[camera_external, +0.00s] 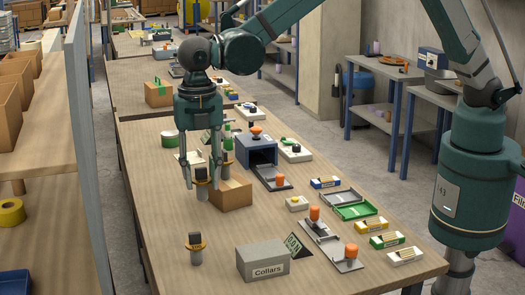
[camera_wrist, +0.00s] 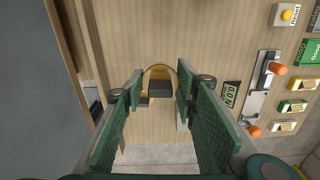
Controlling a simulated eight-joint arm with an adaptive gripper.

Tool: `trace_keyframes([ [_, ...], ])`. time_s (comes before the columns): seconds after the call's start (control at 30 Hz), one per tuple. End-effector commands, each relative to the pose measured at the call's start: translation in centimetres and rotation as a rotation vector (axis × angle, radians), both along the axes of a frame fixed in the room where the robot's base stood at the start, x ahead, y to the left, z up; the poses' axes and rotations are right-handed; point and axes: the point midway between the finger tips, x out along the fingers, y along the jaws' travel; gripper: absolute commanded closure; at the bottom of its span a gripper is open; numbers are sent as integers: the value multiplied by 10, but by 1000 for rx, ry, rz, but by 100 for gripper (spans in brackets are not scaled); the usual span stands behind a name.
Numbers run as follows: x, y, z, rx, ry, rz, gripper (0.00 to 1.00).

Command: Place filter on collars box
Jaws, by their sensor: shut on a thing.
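My gripper (camera_external: 201,185) is shut on a filter (camera_external: 202,194), a small grey cylinder with a dark top and a yellow-orange ring. The wrist view shows the ring and dark top of the held filter (camera_wrist: 160,78) between the two green fingers. The collars box (camera_external: 262,264) is a grey box labelled "Collars" near the table's front edge, in front and to the right of my gripper. A similar grey cylinder with a yellow ring (camera_external: 195,250) stands left of the box. Whether the held filter touches the table is unclear.
A cardboard box (camera_external: 231,194) sits close behind and right of my gripper. A small dark sign (camera_external: 297,246) leans beside the collars box. Fixtures with orange knobs (camera_external: 314,213) line the right side. The table's left front is mostly clear.

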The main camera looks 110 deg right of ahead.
Motion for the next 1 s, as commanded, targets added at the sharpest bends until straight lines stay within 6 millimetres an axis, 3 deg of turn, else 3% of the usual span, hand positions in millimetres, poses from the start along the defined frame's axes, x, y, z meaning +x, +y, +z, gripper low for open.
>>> trace_keyframes([
  [0.03,-7,18,7,0,0,10,83],
  [0.2,-29,69,19,0,1,27,83],
  [0.5,-72,145,38,0,2,53,83],
  [0.7,-89,170,43,0,2,62,83],
  [1.0,-95,178,44,0,2,65,83],
])
